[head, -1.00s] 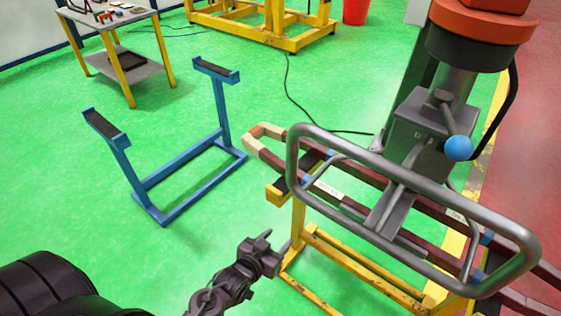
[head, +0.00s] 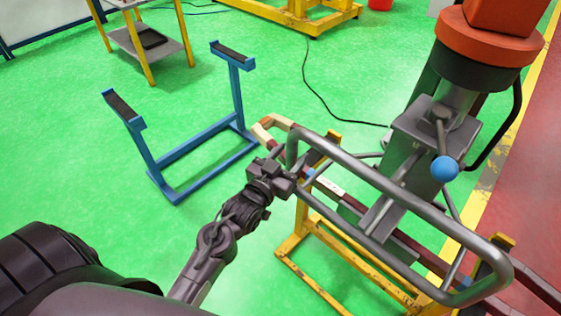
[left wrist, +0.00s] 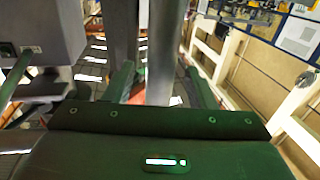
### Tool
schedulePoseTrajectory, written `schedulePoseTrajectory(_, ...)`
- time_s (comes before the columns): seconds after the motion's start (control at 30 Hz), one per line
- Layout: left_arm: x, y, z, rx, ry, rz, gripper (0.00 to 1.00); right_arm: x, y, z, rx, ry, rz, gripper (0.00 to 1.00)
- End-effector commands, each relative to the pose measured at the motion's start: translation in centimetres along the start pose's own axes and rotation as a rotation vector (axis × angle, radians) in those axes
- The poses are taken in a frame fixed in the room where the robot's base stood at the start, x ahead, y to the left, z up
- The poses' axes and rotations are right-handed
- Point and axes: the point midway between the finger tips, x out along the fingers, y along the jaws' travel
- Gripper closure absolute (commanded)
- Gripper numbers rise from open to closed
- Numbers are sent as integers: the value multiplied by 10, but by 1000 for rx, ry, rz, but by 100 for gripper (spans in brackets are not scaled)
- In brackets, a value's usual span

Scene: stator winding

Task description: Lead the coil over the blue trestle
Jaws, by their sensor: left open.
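The coil (head: 335,190), dark red with a cream and brown end, lies across the yellow trestle (head: 298,236), below the grey tube handle (head: 391,183) of a lifting device. The blue trestle (head: 160,186) stands apart to the left with two dark-padded tops, nothing on them. My left gripper (head: 291,172) is at the left end of the tube handle, by the coil's near end. In the left wrist view a grey tube (left wrist: 160,60) runs between its parted fingers (left wrist: 161,88); contact cannot be told. My right gripper is not in view.
The lifting device (head: 455,100) has an orange and black head and a blue ball knob (head: 445,169). A black cable (head: 335,103) crosses the green floor. A small table (head: 150,45) and a yellow frame (head: 300,18) stand at the back. Floor between the trestles is clear.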

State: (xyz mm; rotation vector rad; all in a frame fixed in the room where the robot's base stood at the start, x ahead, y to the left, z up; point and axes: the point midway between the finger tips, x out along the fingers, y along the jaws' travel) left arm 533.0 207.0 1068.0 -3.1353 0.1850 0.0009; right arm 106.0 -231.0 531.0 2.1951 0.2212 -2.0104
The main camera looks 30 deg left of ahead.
Motion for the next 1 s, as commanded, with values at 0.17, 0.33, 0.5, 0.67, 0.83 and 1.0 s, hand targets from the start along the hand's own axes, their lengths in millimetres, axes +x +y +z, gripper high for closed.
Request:
schedulePoseTrajectory(0.17,12,0,0,0,0,0,50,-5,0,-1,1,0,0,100)
schedulePoseTrajectory(0.33,14,0,0,0,-1,0,50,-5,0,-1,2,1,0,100)
schedulePoseTrajectory(0.5,14,0,0,0,-1,0,57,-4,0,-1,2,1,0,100)
schedulePoseTrajectory(0.67,14,0,0,0,-1,0,78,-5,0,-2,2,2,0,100)
schedulePoseTrajectory(0.83,14,0,0,0,-1,0,100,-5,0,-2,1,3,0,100)
schedulePoseTrajectory(1.0,14,0,0,0,-1,0,100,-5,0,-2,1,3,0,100)
